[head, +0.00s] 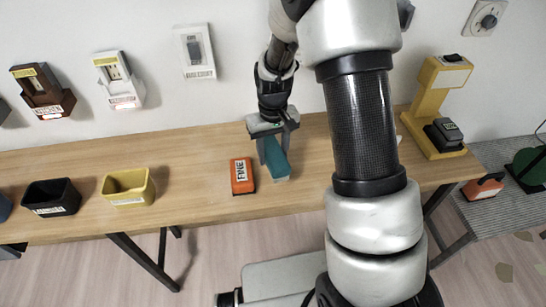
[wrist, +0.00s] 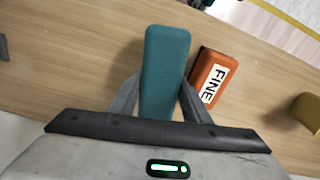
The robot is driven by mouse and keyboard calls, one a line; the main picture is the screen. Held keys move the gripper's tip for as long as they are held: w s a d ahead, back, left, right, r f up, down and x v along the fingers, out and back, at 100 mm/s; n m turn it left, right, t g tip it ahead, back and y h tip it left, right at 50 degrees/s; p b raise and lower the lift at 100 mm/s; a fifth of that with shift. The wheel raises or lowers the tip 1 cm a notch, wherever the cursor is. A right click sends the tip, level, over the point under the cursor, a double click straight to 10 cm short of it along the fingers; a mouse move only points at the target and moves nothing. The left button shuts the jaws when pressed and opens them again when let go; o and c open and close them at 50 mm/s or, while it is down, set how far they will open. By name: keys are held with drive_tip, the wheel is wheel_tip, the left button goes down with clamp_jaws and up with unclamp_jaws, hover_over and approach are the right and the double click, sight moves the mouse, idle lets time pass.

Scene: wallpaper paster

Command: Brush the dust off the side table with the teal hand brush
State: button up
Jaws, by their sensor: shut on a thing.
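The teal hand brush (head: 276,160) is between the fingers of my gripper (head: 272,145), which is shut on it over the long wooden table. In the wrist view the brush (wrist: 165,65) points away from my gripper (wrist: 160,100), with a finger on each side. I cannot tell whether the brush touches the tabletop; its bristles are not clearly visible. A lower grey-topped table (head: 485,212), which may be the side table, stands at the right. I cannot make out dust on it.
An orange block marked FINE (head: 242,176) lies close left of the brush on the wooden table (head: 205,195). Yellow (head: 128,187) and black (head: 51,198) bins stand farther left. A yellow stand (head: 430,105) is at the right end. An orange-and-black tool (head: 483,187) lies on the grey top.

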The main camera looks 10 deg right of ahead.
wheel_tip(320, 180, up, 4)
drive_tip(key=shift+w+r+p, duration=0.1)
drive_tip(key=shift+p, duration=0.85)
drive_tip(key=o, duration=0.6)
drive_tip(key=c, duration=0.4)
